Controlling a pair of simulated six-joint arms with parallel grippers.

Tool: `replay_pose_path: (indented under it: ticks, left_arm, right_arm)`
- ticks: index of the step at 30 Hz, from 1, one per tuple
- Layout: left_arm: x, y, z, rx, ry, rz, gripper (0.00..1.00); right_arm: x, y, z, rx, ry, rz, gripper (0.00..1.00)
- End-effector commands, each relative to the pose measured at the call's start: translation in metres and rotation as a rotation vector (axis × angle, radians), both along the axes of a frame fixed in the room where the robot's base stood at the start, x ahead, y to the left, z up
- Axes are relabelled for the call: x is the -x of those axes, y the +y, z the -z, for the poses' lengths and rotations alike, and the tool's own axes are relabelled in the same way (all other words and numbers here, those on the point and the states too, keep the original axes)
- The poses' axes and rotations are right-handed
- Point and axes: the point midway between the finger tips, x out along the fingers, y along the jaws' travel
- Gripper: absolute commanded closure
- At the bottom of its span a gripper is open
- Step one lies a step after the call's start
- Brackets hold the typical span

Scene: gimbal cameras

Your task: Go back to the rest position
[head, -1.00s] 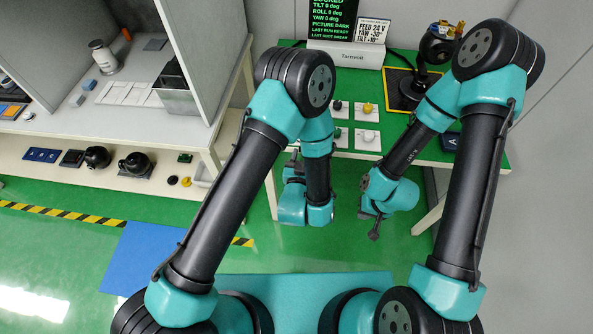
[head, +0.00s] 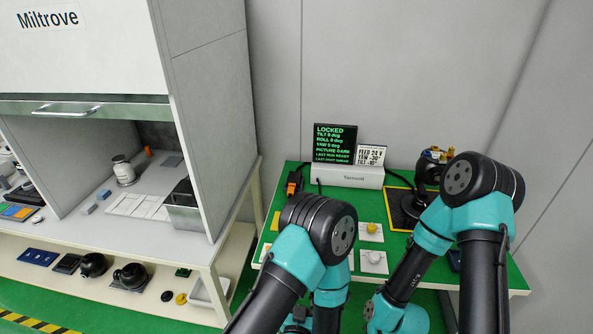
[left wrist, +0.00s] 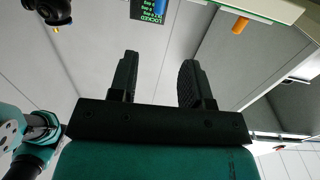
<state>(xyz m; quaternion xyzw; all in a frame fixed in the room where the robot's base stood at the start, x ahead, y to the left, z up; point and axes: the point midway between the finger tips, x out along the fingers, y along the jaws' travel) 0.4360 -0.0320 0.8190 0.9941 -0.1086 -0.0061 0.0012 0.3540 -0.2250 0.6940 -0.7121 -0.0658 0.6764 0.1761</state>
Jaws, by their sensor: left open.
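My left gripper (left wrist: 157,78) is open and empty in the left wrist view, its two dark fingers apart with nothing between them. In the head view my left arm (head: 318,228) is folded in front of the green table, and its gripper is mostly hidden or cut off at the bottom edge. My right arm (head: 485,185) is bent, its forearm running down in front of the table; its wrist (head: 395,315) is at the bottom edge and its fingers are out of view. Neither arm appears to hold anything.
The green table (head: 290,180) holds a screen (head: 335,143) reading LOCKED, a camera gimbal (head: 432,165) on a black pad, and white tiles with knobs (head: 373,262).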

Motion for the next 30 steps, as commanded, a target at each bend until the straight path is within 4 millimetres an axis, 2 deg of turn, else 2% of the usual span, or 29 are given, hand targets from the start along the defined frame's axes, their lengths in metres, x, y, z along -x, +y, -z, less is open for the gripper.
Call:
replay_pose_path:
  ticks: [5, 11, 16, 23, 30]
  left_arm:
    - [-0.014, 0.02, 0.016, 0.01, 0.118, -0.026, 0.56]
    - [-0.031, 0.064, 0.052, 0.043, 0.392, -0.062, 0.56]
    - [-0.03, 0.106, 0.082, 0.079, 0.642, -0.079, 0.56]
    - [-0.008, 0.161, 0.111, 0.134, 0.962, -0.082, 0.56]
    - [0.036, 0.218, 0.125, 0.19, 1.279, -0.062, 0.56]
  right_arm:
    - [0.0, 0.0, 0.0, 0.0, 0.0, 0.0, 1.0]
    - [0.0, 0.0, 0.0, 0.0, 0.0, 0.0, 1.0]
    - [0.0, 0.0, 0.0, 0.0, 0.0, 0.0, 1.0]
    - [0.0, 0.0, 0.0, 0.0, 0.0, 0.0, 1.0]
    - [0.0, 0.0, 0.0, 0.0, 0.0, 0.0, 1.0]
